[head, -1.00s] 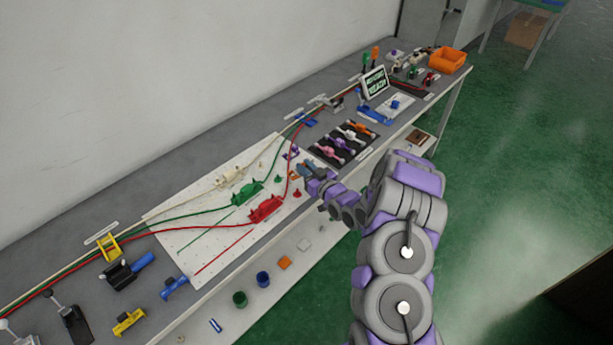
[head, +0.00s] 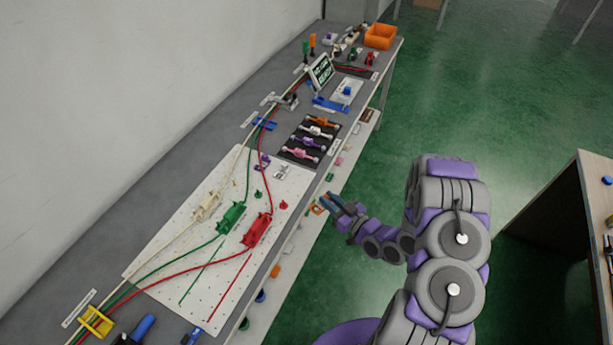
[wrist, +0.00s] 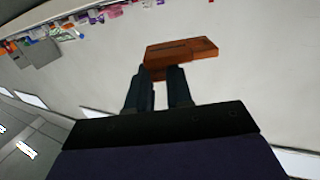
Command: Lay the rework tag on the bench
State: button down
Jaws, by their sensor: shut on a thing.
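My gripper (head: 330,203) is shut on a flat orange tag, which I take to be the rework tag (wrist: 190,48). In the wrist view the tag lies across both fingertips (wrist: 160,75) and has a dark slot or line on its face. In the head view only a small orange patch of it (head: 317,210) shows beside the fingertips. The gripper appears just off the front edge of the grey bench (head: 215,135), to the right of the white pegboard; its height over the bench is hard to tell.
The white pegboard (head: 160,240) bears red (head: 257,230), green (head: 231,216) and cream clamps with cables. A dark tray (head: 300,153) of levers, a sign (head: 320,73) and an orange bin (head: 381,36) stand farther back. A wooden table (head: 560,200) stands at right. Bare grey bench lies along the wall.

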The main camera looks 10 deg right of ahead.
jog(key=shift+s+d, duration=0.1)
jog(key=shift+d, duration=0.15)
jog(key=shift+w+f, duration=0.1)
jog(key=shift+w, duration=0.25)
jog(key=b, duration=0.2)
send_over(310, 180)
jog(key=s, duration=0.2)
jog(key=shift+f, duration=0.7)
jog(key=shift+w+d+b, duration=0.2)
jog(key=shift+w+b, duration=0.1)
jog(key=shift+w, duration=0.5)
jog(key=f, duration=0.1)
jog(key=f+b, duration=0.1)
jog(key=f, duration=0.1)
jog(key=shift+w+a+f, duration=0.1)
jog(key=shift+a+f, duration=0.15)
jog(key=shift+f, duration=0.1)
jog(key=shift+r, duration=0.1)
jog(key=shift+d, duration=0.1)
jog(key=c, duration=1)
grip_release()
